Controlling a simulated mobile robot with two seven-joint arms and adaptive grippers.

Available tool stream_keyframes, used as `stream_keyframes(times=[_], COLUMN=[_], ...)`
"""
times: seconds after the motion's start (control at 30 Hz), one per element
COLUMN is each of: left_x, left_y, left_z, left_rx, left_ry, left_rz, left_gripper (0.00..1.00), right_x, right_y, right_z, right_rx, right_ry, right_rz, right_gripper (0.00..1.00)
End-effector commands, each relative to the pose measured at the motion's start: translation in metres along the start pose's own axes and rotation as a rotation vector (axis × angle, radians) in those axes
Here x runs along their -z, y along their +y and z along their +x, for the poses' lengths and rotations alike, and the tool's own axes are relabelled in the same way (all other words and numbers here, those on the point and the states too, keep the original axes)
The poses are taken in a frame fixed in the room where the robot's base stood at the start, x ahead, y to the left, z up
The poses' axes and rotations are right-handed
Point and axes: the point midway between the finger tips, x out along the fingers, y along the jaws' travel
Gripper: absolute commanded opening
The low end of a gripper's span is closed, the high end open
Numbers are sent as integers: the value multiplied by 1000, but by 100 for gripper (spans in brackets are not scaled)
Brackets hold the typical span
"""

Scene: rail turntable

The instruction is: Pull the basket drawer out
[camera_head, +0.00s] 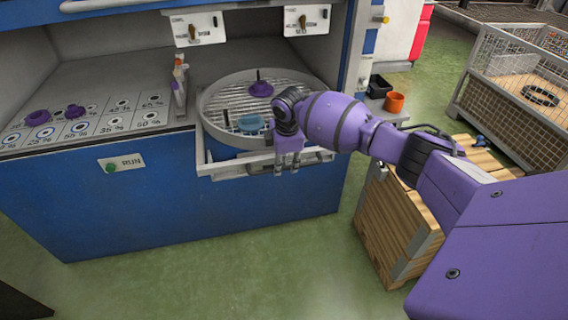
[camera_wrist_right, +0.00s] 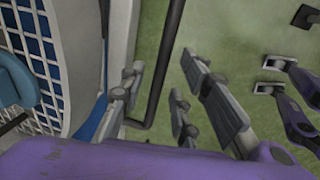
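The round wire basket drawer (camera_head: 208,112) is at the blue cabinet's front, with a pale rim and a grey front frame. A purple part and a blue round part (camera_head: 251,124) lie in it. My right gripper (camera_head: 286,170) points down at the drawer's front edge. In the right wrist view its fingers (camera_wrist_right: 165,95) stand apart, with a dark handle bar (camera_wrist_right: 165,60) between them. I see a gap beside the bar, so the gripper does not look closed on it. My left gripper is not in view.
A counter with labelled spots and purple parts (camera_head: 75,111) is left of the basket. A wooden crate (camera_head: 385,225) stands at the right below my arm. An orange cup (camera_head: 394,102) and a mesh cage (camera_head: 520,85) are behind. The green floor in front is clear.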

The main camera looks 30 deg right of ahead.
Motion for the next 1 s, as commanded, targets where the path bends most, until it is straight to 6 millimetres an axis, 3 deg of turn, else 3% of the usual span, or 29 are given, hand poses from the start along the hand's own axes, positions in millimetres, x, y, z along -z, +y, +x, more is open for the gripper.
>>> stream_keyframes(times=[0.3, 0.5, 0.7, 1.0], left_x=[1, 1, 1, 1], left_y=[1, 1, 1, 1], left_z=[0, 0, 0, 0], left_rx=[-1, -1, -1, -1], left_ry=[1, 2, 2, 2], left_rz=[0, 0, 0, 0], left_gripper=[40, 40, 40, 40], right_x=[0, 0, 0, 0], right_y=[1, 1, 0, 0], right_z=[-68, -98, -108, -108], right_rx=[-5, -2, -1, -1], right_ry=[0, 0, 0, 0], right_rz=[-3, -2, -1, -1], right_gripper=[30, 30, 30, 30])
